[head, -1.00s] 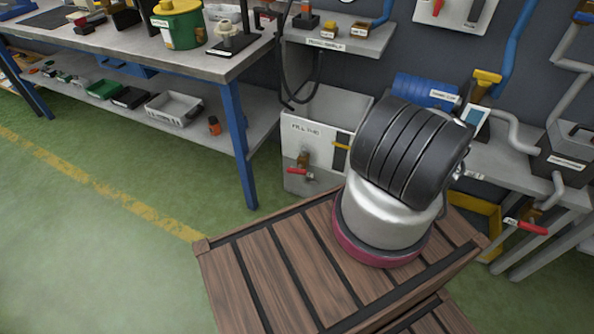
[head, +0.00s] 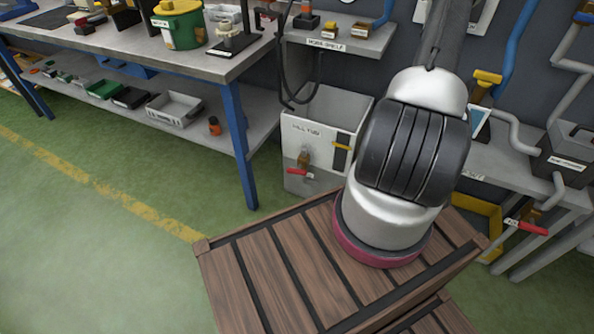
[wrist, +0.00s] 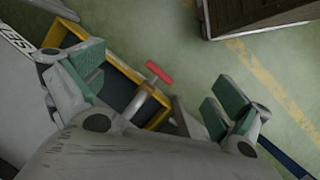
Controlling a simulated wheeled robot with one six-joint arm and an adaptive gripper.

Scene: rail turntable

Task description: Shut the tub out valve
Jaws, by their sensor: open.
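The fill tub (head: 318,135) is a pale box below the work shelf, its front label reading like "FILL TUB". On its front is a brass valve body (head: 304,158) with a red lever (head: 299,173) lying roughly crosswise. A second red lever (head: 530,228) sits on a pipe at the right, with a small unreadable tag. In the wrist view a red handle (wrist: 158,72) on a grey stem shows between my fingers, farther off and untouched; I cannot tell for sure which valve it is. My gripper (wrist: 160,80) is open and empty, with green pads. The head view does not show it.
A yellow frame (wrist: 58,32) lies beside the red handle. A workbench (head: 225,62) with blue legs stands at left. The green floor (head: 110,250) is clear there.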

